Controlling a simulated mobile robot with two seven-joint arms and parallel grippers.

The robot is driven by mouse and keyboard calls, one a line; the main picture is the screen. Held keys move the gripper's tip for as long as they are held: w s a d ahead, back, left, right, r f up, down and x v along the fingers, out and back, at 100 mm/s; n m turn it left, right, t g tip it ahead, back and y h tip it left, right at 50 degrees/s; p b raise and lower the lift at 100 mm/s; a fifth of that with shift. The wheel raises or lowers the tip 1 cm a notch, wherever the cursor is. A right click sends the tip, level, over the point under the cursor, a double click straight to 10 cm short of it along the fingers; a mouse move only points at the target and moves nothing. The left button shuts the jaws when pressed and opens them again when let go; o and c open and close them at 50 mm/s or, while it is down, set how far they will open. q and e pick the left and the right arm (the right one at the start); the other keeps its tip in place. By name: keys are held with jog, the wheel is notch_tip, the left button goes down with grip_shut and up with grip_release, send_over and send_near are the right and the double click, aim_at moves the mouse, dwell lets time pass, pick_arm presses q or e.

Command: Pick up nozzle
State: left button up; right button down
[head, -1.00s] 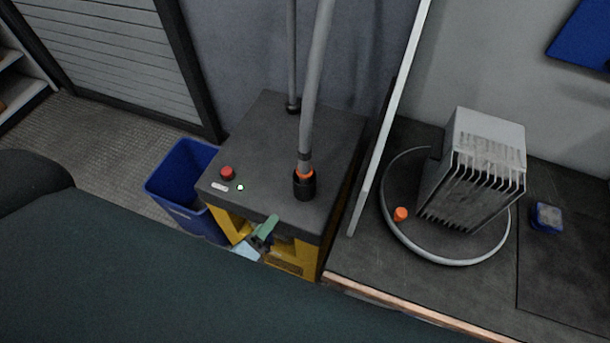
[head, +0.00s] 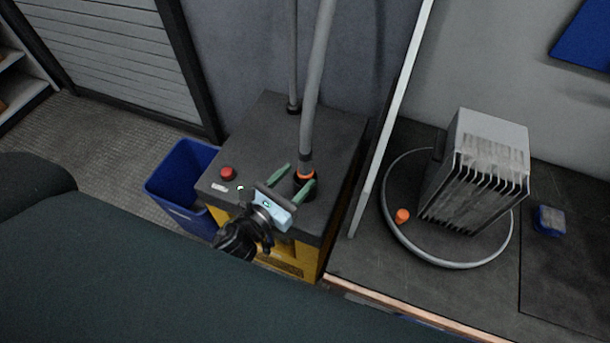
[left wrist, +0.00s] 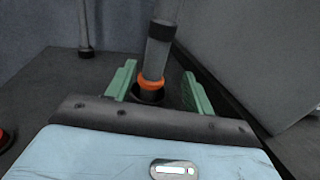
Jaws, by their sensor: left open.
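The nozzle (head: 306,160) is the grey tube end with an orange ring, standing upright in a black socket on top of the dark-topped yellow cabinet (head: 262,122). My left gripper (head: 296,175) is open in front of it, its green fingers pointing at it. In the left wrist view the nozzle (left wrist: 157,52) and its orange ring stand between and just beyond the two green fingers (left wrist: 158,88), apart from both as far as I can tell. In the head view the right finger partly covers the socket. My right gripper is not in view.
A red button (head: 227,173) is on the cabinet top. A blue bin (head: 182,180) stands to its left. A thin grey pole (head: 292,60) rises behind. To the right, a bench holds a finned block (head: 473,170), a ring-shaped hose, an orange cap (head: 402,215) and a blue-sided item (head: 549,220).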

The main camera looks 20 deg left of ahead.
aim_at(301, 169)
pick_arm(q)
jog(key=shift+a+p+x, duration=0.15)
jog(key=shift+p+x, duration=0.1)
jog(key=shift+x, duration=1.1)
jog(key=shift+a+p+x, duration=0.15)
jog(key=shift+p+x, duration=0.05)
jog(key=shift+x, duration=1.1)
jog(key=shift+w, duration=0.1)
grip_shut()
